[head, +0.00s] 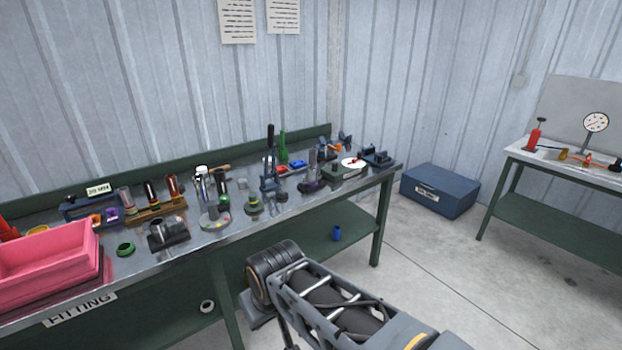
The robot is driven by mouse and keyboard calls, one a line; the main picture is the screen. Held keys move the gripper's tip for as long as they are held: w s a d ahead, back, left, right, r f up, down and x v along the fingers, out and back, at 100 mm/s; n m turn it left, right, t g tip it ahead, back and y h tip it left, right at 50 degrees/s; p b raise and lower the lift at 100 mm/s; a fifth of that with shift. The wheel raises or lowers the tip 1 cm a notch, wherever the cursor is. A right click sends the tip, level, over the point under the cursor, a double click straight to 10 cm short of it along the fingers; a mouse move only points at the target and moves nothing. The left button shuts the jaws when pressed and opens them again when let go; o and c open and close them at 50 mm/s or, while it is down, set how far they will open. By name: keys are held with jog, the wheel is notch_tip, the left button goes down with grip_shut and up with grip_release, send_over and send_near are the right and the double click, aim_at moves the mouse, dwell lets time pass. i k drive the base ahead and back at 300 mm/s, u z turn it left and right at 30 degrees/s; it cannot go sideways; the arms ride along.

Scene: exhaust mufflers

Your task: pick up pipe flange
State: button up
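I cannot tell for sure which part is the pipe flange. A small green ring (125,249) lies flat on the workbench top, right of the pink bin. A pale ring (207,306) with a dark centre sits on the lower shelf. My gripper's fingers do not show.
The long metal workbench (150,266) runs along the wall, crowded with fittings and tools. A pink bin (45,262) stands at its left end. A blue case (440,190) sits on the floor. A second bench (570,168) stands at right. The floor between is clear.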

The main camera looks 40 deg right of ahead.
aim_at(311, 178)
jog(key=z, duration=0.85)
jog(key=i, duration=1.4)
jog(key=u, duration=0.5)
